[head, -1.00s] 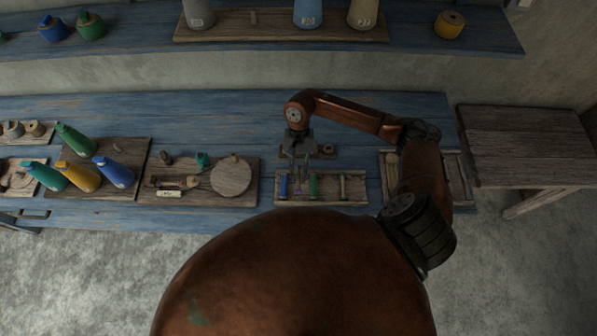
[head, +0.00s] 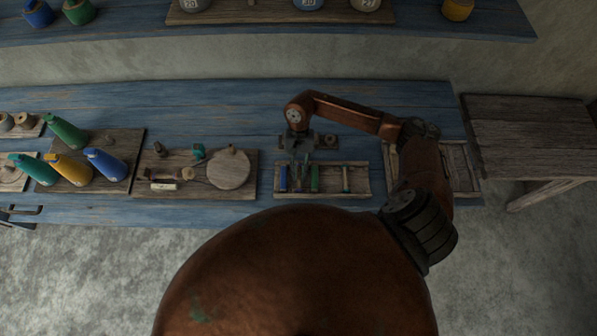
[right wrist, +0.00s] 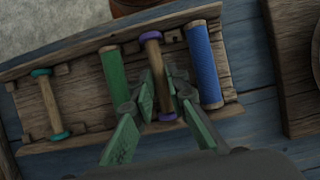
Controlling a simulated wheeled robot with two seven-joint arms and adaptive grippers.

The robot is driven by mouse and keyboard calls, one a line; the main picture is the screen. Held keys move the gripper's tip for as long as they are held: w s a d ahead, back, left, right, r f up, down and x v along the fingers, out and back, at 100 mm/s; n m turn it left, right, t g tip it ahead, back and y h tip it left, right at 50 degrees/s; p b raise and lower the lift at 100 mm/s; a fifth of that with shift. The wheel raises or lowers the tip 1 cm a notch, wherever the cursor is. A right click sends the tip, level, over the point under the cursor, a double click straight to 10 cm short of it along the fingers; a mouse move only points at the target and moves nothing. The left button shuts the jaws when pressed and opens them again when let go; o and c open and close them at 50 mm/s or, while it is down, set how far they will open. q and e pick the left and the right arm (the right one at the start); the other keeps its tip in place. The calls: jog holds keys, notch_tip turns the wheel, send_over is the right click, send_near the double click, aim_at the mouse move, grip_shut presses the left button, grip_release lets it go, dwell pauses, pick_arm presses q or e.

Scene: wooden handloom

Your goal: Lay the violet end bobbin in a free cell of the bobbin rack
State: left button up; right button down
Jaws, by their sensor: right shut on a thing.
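The bobbin rack (head: 365,192) lies on the blue bench and also shows in the right wrist view (right wrist: 85,144). The violet end bobbin (right wrist: 153,62) has violet ends and a bare wooden shank. It lies lengthwise in or just over the cell between the green bobbin (right wrist: 114,88) and the blue bobbin (right wrist: 203,64). My right gripper (head: 299,180) is shut on its shank, with the fingers (right wrist: 160,97) close to both neighbours. Whether the bobbin touches the rack floor is unclear. A teal-ended bobbin (right wrist: 48,103) lies in another cell. My left gripper is not in view.
A board with a round wooden disc (head: 229,170) and small parts stands left of the rack. A wooden tray (head: 459,167) lies right of the rack, partly behind my arm. The bench behind is mostly clear.

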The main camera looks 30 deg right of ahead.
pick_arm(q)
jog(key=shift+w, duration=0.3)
pick_arm(e)
jog(key=c, duration=1.8)
grip_release()
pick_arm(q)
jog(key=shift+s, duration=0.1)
pick_arm(e)
jog(key=v, duration=1.2)
